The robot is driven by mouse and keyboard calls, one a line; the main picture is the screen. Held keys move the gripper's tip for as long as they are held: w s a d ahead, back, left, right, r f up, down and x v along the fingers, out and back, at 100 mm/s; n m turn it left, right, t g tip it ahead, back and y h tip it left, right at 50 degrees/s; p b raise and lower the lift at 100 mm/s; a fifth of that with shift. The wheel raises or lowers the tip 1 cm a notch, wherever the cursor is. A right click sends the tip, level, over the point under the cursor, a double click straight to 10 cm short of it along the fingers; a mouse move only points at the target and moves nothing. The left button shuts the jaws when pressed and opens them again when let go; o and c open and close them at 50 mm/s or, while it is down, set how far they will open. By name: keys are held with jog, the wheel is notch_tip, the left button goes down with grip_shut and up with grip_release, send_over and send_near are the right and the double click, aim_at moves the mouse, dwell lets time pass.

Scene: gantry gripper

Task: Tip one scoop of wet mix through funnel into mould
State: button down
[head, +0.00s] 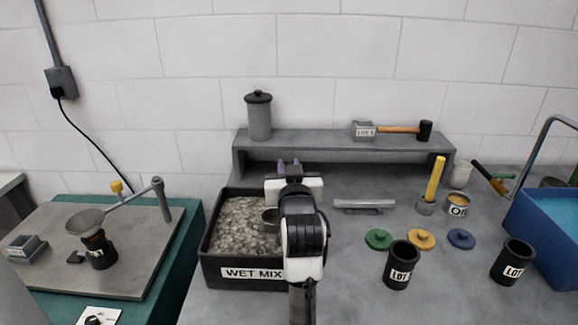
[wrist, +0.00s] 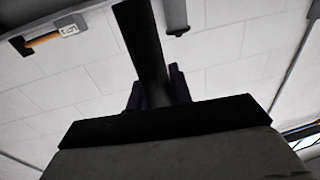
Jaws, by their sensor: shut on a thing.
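My gripper (head: 289,168) is over the right side of the black wet mix bin (head: 215,268). In the wrist view, its dark fingers (wrist: 157,88) are shut on a dark bar, the scoop's handle (wrist: 143,40). A small grey metal cup, seemingly the scoop's bowl (head: 270,216), shows beside my wrist at the right of the grey, lumpy mix (head: 238,230). I cannot tell what is in it. The funnel (head: 86,219) is at the left, over a black labelled mould (head: 99,252) on a grey plate; the funnel hides part of the mould's top.
A post with an arm (head: 162,200) stands beside the funnel. A shelf (head: 340,140) runs behind the bin. Two black LOT pots (head: 400,265) (head: 512,262), coloured lids (head: 421,239) and a blue crate (head: 545,232) are at the right. A grey block (head: 25,248) lies far left.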

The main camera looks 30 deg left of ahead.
notch_tip(320, 180, down, 5)
jog(key=b, duration=0.4)
jog(key=shift+s+a+r, duration=0.85)
jog(key=shift+s+a, duration=1)
jog(key=shift+a, duration=1.15)
jog(key=w+d+r+p, duration=0.2)
jog(key=r+p, duration=0.6)
jog(key=r, duration=0.6)
jog(key=shift+d+r+p, duration=0.25)
jog(key=shift+d+p, duration=0.1)
jog(key=shift+d, duration=0.2)
